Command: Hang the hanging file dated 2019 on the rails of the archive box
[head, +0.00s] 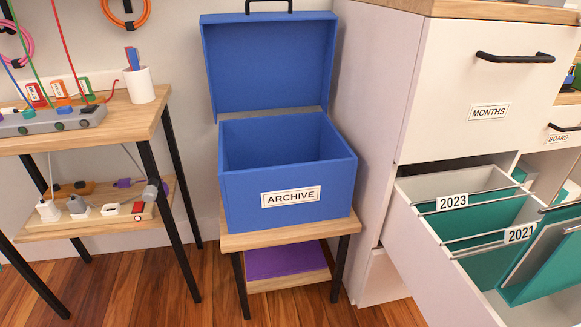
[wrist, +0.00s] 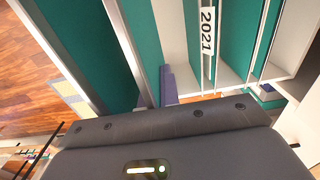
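The blue archive box (head: 290,192) stands open on a small wooden stand, its lid tipped back; its inside looks empty and its rails cannot be made out. A teal hanging file (head: 545,262) with grey top bars is at the right edge of the head view, raised and tilted over the open drawer. It also shows in the wrist view (wrist: 80,45); no date on it is visible. My gripper (wrist: 150,112) appears only in the wrist view, against this file's bars. Its fingertips are hidden, but the raised file appears held by it.
The open drawer (head: 445,268) holds teal files labelled 2023 (head: 452,202) and 2021 (head: 519,234). The MONTHS drawer (head: 485,80) above is closed. A wooden shelf table (head: 120,118) with a power strip stands left of the box. Floor shows between stand and table.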

